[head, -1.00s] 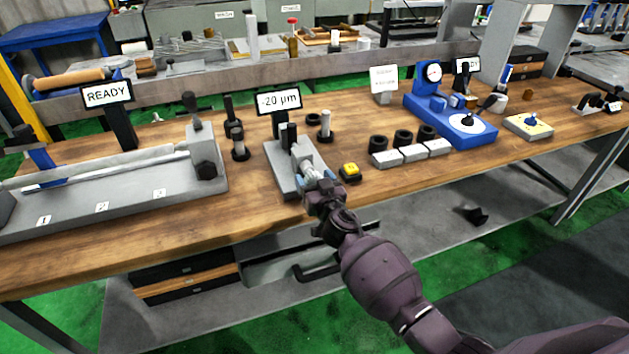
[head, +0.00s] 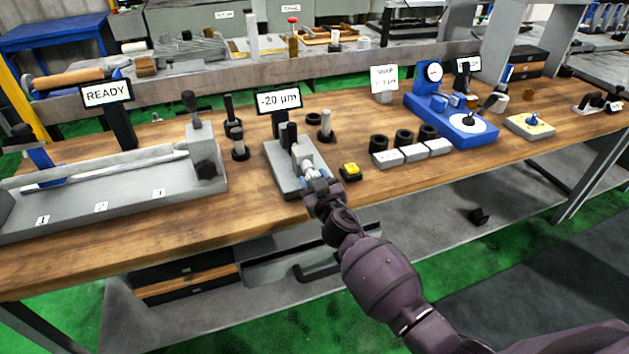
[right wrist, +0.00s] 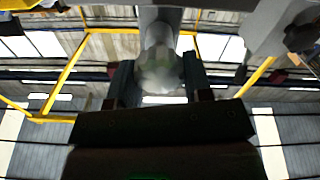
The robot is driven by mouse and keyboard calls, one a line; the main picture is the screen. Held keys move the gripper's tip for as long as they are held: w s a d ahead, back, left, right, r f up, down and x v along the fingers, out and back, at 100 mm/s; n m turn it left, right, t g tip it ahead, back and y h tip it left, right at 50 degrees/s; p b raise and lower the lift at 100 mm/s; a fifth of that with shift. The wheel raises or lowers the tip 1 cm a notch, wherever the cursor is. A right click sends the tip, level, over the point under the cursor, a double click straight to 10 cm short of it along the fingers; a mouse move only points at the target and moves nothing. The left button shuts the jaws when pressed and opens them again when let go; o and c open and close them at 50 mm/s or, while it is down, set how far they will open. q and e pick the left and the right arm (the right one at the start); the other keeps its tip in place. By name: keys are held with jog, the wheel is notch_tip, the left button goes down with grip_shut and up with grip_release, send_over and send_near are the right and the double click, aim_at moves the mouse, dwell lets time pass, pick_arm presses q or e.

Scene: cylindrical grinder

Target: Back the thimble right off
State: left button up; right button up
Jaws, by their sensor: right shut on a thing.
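The thimble (head: 308,171) is a light grey ribbed knob at the near end of a small grey fixture (head: 287,177) on the wooden bench. It also shows in the right wrist view (right wrist: 159,70), at the end of a grey barrel between the fingers. My right gripper (head: 314,184) is shut on the thimble, with a finger on either side of it; in the wrist view (right wrist: 156,82) the fingers flank it closely. A display (head: 279,101) behind the fixture reads -20 µm. My left gripper is out of view.
A yellow button (head: 350,170) stands just right of my right gripper. Grey blocks (head: 413,153) and black rings lie farther right, before a blue gauge stand (head: 455,118). Black-based pins stand behind the fixture. A long grey machine bed (head: 110,195) with a READY sign fills the left.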

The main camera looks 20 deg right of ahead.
jog(key=n, duration=0.3)
jog(key=shift+f+n, duration=0.1)
jog(key=shift+n, duration=0.3)
jog(key=n, duration=0.5)
jog(key=shift+a, duration=0.1)
jog(key=n, duration=0.5)
jog(key=shift+f, duration=0.1)
jog(key=n, duration=0.5)
jog(key=n+p, duration=0.1)
jog(key=n, duration=0.3)
jog(key=shift+n, duration=1.3)
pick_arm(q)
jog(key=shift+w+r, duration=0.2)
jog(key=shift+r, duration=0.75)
pick_arm(e)
jog(key=shift+f+n, duration=0.1)
jog(key=shift+n, duration=0.5)
pick_arm(q)
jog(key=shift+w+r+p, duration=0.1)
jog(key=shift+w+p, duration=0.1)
jog(key=shift+p, duration=0.1)
